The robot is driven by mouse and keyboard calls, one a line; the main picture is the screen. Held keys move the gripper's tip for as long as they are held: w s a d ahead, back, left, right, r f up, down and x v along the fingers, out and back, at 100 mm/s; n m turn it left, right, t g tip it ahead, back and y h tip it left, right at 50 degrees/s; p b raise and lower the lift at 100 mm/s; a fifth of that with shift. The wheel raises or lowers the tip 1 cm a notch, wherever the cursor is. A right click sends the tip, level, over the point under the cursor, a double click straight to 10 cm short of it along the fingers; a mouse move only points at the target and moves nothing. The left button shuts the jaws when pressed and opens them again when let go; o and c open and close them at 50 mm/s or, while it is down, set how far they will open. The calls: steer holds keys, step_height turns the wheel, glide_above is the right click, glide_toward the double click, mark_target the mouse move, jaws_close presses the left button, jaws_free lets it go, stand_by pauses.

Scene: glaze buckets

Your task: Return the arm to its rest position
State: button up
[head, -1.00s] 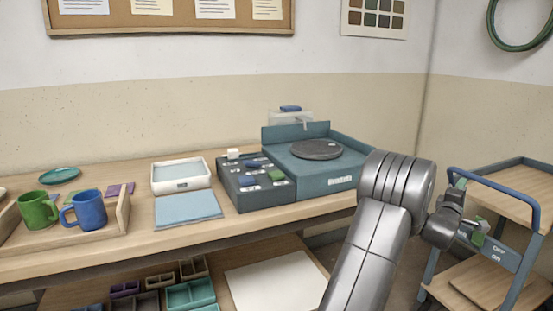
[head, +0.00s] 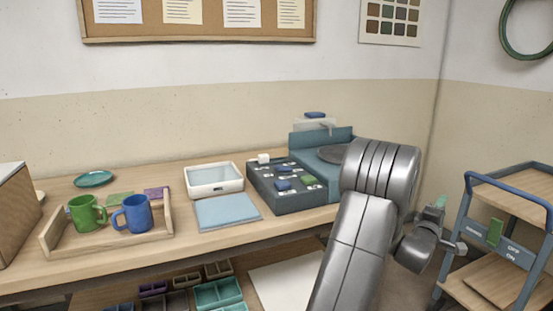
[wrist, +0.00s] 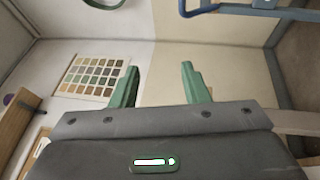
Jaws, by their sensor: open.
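My gripper (head: 441,203) is at the right of the head view, at the end of my grey arm, in the air between the workbench and the cart. Its two green fingers stand apart with nothing between them in the wrist view (wrist: 157,84). The wrist view faces the wall, with the colour chart (wrist: 96,76) beyond the left finger. In the head view my arm hides part of the teal wheel unit (head: 318,168).
The wooden workbench (head: 225,235) holds a tray (head: 160,236) with a green mug (head: 86,213) and a blue mug (head: 136,213), a white basin (head: 213,178) and a dark sorting box (head: 285,198). A blue-handled cart (head: 470,215) stands close right of my gripper.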

steer(key=s+a+p, duration=0.2)
steer(key=s+a, duration=0.2)
steer(key=a, duration=0.7)
steer(key=shift+s, duration=0.3)
